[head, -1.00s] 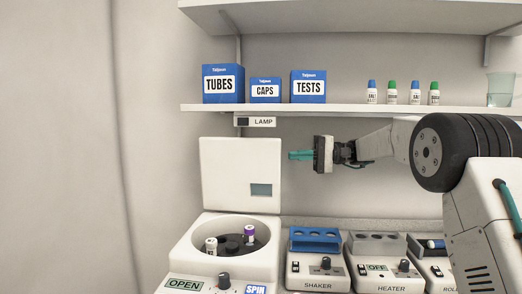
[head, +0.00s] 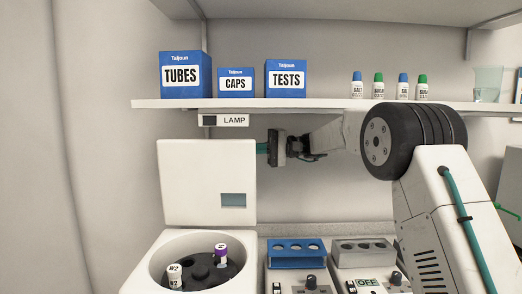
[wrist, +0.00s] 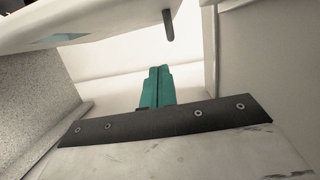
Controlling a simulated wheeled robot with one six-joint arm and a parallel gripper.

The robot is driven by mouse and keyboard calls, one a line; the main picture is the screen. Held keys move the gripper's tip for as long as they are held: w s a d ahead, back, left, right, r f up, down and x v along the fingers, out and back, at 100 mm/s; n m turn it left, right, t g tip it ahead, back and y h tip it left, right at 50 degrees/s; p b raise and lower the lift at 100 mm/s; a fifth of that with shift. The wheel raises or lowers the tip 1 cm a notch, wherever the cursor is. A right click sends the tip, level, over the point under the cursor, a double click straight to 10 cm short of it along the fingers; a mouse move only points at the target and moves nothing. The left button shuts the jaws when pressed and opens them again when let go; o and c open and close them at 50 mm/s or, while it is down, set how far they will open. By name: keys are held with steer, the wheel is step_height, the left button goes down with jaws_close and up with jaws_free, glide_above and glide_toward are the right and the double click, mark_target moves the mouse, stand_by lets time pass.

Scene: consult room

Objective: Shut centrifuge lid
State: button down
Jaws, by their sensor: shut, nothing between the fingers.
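The centrifuge (head: 138,268) stands at lower left in the head view, its round bowl uncovered. Its white square lid (head: 185,180) stands upright at the back, with a small grey-blue window. A purple-capped tube (head: 221,255) and a white-capped tube (head: 175,278) sit in the dark rotor. My gripper (head: 262,148) is at the lid's upper right edge, fingers pointing left; their tips are hidden behind the lid. In the wrist view the teal fingers (wrist: 158,88) are shut together and empty, and the lid (wrist: 100,18) crosses the upper left. I cannot tell whether they touch.
A shelf (head: 300,104) above my gripper carries blue boxes (head: 236,80), small bottles (head: 379,88) and a clear cup (head: 487,85). A LAMP label (head: 233,120) hangs just under it. The blue-topped shaker (head: 297,256) and the heater (head: 362,256) stand right of the centrifuge.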

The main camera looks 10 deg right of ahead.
mark_target(229, 153)
steer(key=s+a, duration=0.1)
steer(key=a, duration=0.1)
steer(key=s+a, duration=0.1)
steer(key=a, duration=0.1)
steer(key=s+a, duration=0.1)
steer(key=a, duration=0.2)
steer(key=shift+s+a+f, duration=0.1)
steer(key=shift+s, duration=0.6)
